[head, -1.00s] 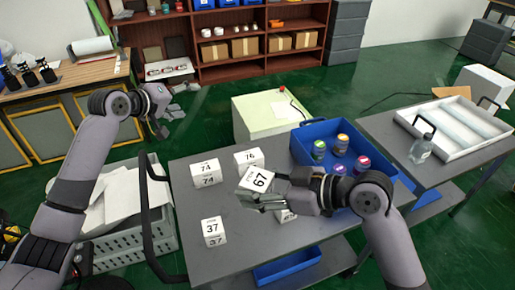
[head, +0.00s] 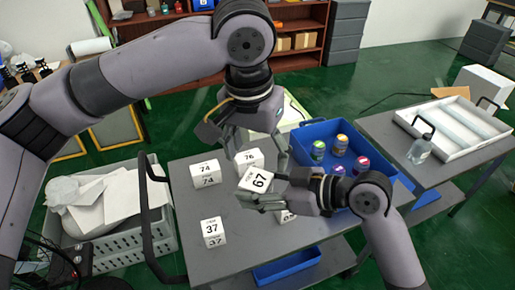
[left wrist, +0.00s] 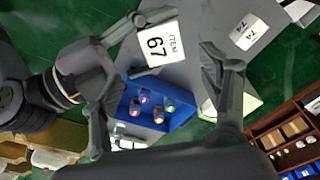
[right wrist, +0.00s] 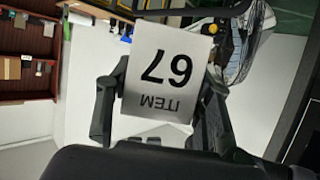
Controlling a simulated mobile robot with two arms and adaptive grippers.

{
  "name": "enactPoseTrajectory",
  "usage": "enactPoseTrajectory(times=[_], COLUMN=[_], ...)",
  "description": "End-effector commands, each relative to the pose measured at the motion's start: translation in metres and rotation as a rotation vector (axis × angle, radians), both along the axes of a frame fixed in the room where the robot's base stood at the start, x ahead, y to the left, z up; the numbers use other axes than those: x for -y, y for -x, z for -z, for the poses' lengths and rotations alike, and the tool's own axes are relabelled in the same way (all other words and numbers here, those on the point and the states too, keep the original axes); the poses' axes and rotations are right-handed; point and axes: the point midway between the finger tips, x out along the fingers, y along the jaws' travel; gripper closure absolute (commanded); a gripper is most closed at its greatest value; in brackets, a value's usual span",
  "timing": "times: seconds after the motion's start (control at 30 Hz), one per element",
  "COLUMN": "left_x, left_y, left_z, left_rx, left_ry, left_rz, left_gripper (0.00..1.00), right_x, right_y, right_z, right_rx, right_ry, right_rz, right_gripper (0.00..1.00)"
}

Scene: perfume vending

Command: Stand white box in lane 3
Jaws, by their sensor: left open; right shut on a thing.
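A white box labelled ITEM 67 (head: 256,180) is held tilted above the grey table by my right gripper (head: 270,193). In the right wrist view the box (right wrist: 168,72) sits between the two fingers, its label upside down. My left gripper (head: 255,148) is open and empty, just behind and above this box. In the left wrist view the box (left wrist: 158,46) shows ahead, between the spread fingers, apart from them as far as I can tell. A white tray (head: 455,125) with long parallel lanes lies on the right table; no lane numbers are readable.
White boxes 74 (head: 205,174), 76 (head: 246,157) and 37 (head: 213,232) stand on the table; another is partly hidden under my right gripper. A blue bin (head: 318,130) holds several round jars. A clear bottle (head: 419,150) stands beside the tray.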

Motion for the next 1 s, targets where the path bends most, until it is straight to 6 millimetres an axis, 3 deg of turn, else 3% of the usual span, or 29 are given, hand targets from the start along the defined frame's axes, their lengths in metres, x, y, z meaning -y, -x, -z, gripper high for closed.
enactPoseTrajectory(times=[0.6,0.8,1.0], left_x=[0.007,0.008,0.009], left_y=[-0.012,-0.015,-0.015], left_z=[0.099,0.114,0.117], left_rx=[-0.003,-0.001,0.0], left_ry=[-0.003,-0.003,-0.001], left_rz=[0.001,0.001,0.001], left_gripper=[0.31,0.31,0.31], right_x=[0.0,0.0,0.0], right_y=[0.0,0.0,0.0], right_z=[0.0,0.0,0.0], right_rx=[0.0,0.0,0.0], right_ry=[-0.001,-0.001,-0.001], right_rz=[0.0,0.0,0.0], right_gripper=[0.8,0.8,0.8])
